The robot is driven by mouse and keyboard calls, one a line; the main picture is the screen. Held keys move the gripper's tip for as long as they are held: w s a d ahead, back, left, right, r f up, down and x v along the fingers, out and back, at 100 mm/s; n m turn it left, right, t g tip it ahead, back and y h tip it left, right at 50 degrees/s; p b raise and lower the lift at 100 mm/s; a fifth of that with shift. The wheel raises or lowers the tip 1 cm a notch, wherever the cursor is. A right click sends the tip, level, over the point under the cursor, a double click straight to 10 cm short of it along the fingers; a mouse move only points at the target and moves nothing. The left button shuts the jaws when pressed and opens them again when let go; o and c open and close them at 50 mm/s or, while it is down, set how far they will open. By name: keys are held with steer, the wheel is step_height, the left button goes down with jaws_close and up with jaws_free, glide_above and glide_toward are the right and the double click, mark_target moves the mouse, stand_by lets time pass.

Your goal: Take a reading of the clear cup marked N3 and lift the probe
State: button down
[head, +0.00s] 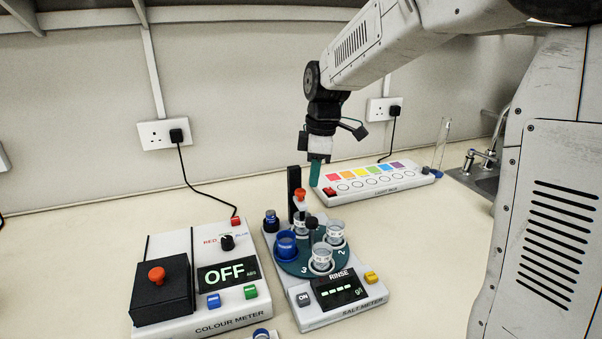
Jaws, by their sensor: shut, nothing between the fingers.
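The salt meter (345,315) stands on the bench with its display (338,290) showing dashes and "g/l", under the word RINSE. Its teal turntable (296,267) carries several clear cups, at the front (322,259), right (335,232) and back (302,228), plus a blue cup (286,244) at left. The cup labels are too small to read, so I cannot tell which is N3. A black post (294,184) with an orange-red knob (300,194) stands at the back; the probe itself is not clear. My gripper (315,184) is shut and empty, pointing down above and behind the knob.
The colour meter (228,320), reading OFF, stands at left with a black lidded box (160,290). A dark blue-capped vial (271,220) is beside the turntable. A light box (375,180) lies behind at right, near a glass cylinder (441,145) and sink (478,178).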

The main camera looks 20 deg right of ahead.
steer(key=shift+s+d, duration=0.1)
steer(key=shift+d, duration=0.1)
steer(key=shift+r, duration=0.15)
step_height(320, 180, up, 8)
steer(key=shift+s+d+f, duration=0.15)
steer(key=shift+d+f, duration=0.05)
steer(key=shift+d, duration=0.2)
